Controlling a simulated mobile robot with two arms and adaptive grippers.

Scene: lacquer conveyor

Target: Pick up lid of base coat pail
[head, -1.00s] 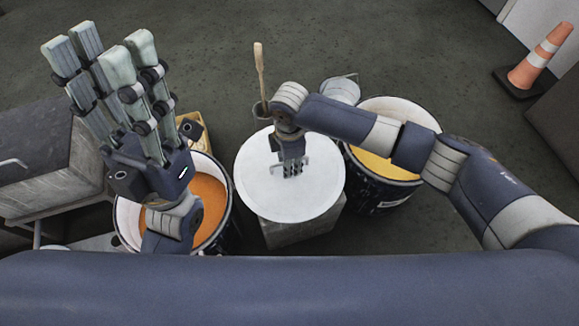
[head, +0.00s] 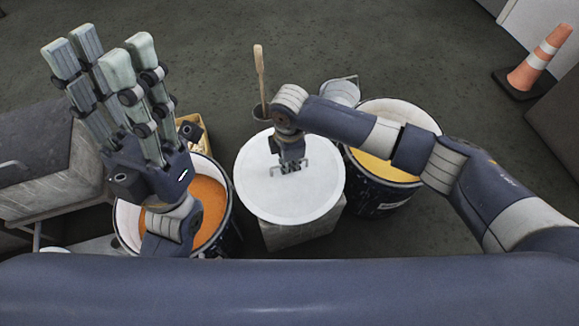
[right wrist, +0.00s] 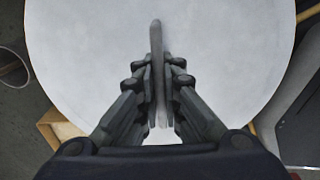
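A round white lid (head: 260,195) lies flat in the middle of the head view, above a grey block (head: 295,235); I cannot tell whether it touches the block. In the right wrist view the lid (right wrist: 80,50) fills most of the picture, with an upright grey handle (right wrist: 157,45) at its centre. My right gripper (head: 291,168) is over the lid's centre. In the right wrist view its fingers are close on both sides of the handle and appear shut on it. My left gripper (head: 101,52) is raised, open and empty at the left.
An open pail of orange paint (head: 207,200) stands left of the lid, partly behind my left arm. An open pail of yellow paint (head: 375,168) stands to the right. Behind are a dark cup with a wooden-handled tool (head: 260,75). A traffic cone (head: 535,65) is far right.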

